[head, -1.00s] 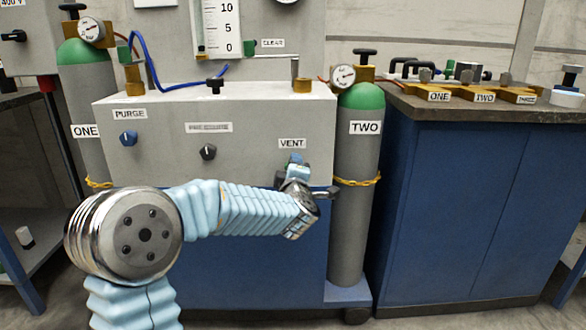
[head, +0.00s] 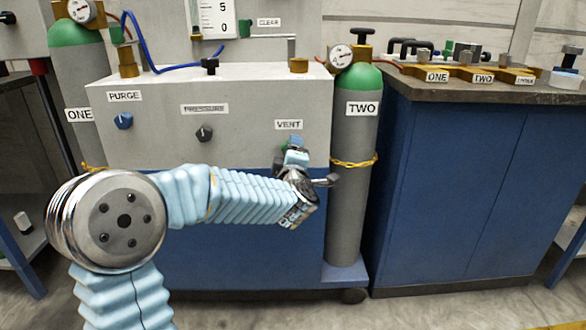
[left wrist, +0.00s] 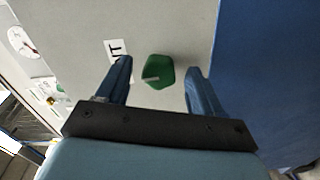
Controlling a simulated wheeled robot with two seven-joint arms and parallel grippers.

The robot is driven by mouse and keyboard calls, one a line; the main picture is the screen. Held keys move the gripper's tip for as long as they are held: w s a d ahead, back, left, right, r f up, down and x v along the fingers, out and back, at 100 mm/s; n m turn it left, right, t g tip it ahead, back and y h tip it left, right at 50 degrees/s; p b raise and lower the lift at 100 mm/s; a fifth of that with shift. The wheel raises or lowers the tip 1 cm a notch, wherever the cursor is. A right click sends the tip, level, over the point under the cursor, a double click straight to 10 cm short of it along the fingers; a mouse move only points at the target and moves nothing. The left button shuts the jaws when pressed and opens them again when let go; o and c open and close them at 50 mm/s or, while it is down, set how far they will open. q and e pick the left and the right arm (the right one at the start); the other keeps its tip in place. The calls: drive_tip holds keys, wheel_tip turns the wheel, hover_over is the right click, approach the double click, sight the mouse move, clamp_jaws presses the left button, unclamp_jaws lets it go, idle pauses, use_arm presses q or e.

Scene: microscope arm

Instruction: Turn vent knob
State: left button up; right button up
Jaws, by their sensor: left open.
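The vent knob is a green knob (left wrist: 158,72) with a pale pointer mark, on the grey panel in the left wrist view. My left gripper (left wrist: 160,75) is open, with one blue finger on each side of the knob and visible gaps between. In the head view my left gripper (head: 292,152) is just below the VENT label (head: 289,125) and hides the knob.
The grey panel (head: 250,100) also carries a blue PURGE knob (head: 123,120) and a black PRESSURE knob (head: 204,133). Gas cylinder TWO (head: 357,140) stands close to the right of my left gripper. A blue cabinet (head: 470,180) is farther right.

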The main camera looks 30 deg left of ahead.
use_arm(q)
drive_tip(key=v, duration=1.1)
drive_tip(key=shift+d, duration=0.2)
drive_tip(key=shift+f, duration=0.15)
